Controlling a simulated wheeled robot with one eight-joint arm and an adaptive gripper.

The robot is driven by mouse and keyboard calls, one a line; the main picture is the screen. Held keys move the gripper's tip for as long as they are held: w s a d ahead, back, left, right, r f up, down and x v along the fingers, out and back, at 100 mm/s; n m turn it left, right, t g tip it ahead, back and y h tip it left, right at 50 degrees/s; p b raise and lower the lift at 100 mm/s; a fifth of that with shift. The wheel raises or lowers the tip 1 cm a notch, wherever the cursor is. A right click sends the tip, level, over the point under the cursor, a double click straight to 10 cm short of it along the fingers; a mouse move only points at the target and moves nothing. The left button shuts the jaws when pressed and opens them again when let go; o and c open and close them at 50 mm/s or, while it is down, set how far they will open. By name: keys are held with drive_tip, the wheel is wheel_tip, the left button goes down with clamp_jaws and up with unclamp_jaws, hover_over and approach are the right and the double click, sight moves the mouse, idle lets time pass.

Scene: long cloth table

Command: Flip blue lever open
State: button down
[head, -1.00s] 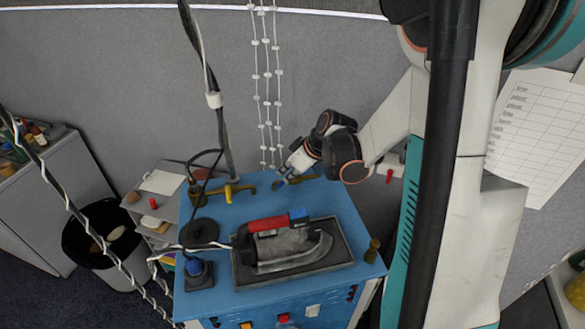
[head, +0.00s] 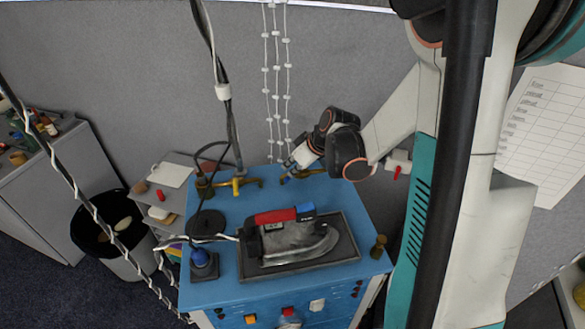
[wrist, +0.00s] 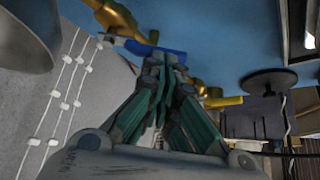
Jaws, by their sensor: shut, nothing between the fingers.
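The blue lever (wrist: 150,47) shows in the wrist view as a flat blue bar by a brass fitting (wrist: 112,18). My gripper (wrist: 166,64) is shut and empty, with its fingertips right at the blue lever; I cannot tell whether they touch. In the head view, my gripper (head: 287,170) is low at the back edge of the blue cabinet top, beside the brass fitting (head: 313,171). There I cannot make out the blue lever apart from the fingers.
A yellow lever (head: 238,184) stands left of my gripper, beside a black hose. An iron (head: 296,238) sits on a dark tray in the middle of the blue cabinet top (head: 225,290). Beaded cords (head: 277,80) hang behind, before a grey partition.

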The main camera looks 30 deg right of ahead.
drive_tip(key=shift+w+a+m, duration=0.2)
drive_tip(key=shift+m, duration=0.2)
drive_tip(key=shift+w+a+m+t+h+b, duration=0.15)
drive_tip(key=shift+w+a+m+h+b, duration=0.05)
drive_tip(key=shift+w+m+h+b, duration=0.8)
drive_tip(key=shift+w+a+m+t+h+b, duration=0.15)
drive_tip(key=shift+w+m+h+b, duration=0.35)
drive_tip(key=shift+w+m+b, duration=0.5)
drive_tip(key=shift+s+d, duration=0.1)
drive_tip(key=shift+s, duration=0.05)
